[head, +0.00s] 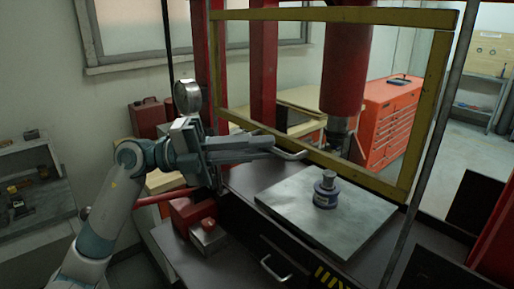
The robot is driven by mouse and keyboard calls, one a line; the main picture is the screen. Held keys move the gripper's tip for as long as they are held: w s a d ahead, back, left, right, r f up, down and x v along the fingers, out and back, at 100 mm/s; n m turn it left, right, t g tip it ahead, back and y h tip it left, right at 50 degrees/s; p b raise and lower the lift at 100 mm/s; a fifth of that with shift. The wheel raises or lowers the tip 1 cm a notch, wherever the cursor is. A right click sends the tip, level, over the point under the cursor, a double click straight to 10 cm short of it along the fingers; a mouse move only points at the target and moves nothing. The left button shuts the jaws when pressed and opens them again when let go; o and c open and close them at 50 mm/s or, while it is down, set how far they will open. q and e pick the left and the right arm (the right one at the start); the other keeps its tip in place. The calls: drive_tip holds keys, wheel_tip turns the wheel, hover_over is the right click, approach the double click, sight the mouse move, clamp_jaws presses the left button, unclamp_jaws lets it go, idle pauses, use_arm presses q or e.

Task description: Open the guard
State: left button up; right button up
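The guard (408,155) is a yellow rectangular frame standing upright in front of the press, with its lower bar across the work area. My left gripper (268,147) reaches in from the left, with its fingers pointing right at the guard's lower left part. A curved grey metal bar (294,154), perhaps a handle, shows at the fingertips. I cannot tell whether the fingers are around it or only beside it, nor whether they are closed. My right gripper is not in view.
A red press ram (346,65) hangs behind the guard. A grey plate (335,235) on the bench carries a small blue-grey cylindrical part (326,190). A red box (193,216) and a round gauge (187,97) are close to my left arm. An orange tool cabinet (390,120) stands behind.

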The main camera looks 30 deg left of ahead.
use_arm(q)
drive_tip(key=o, duration=0.3)
drive_tip(key=shift+a+f, duration=0.1)
drive_tip(key=shift+a, duration=0.05)
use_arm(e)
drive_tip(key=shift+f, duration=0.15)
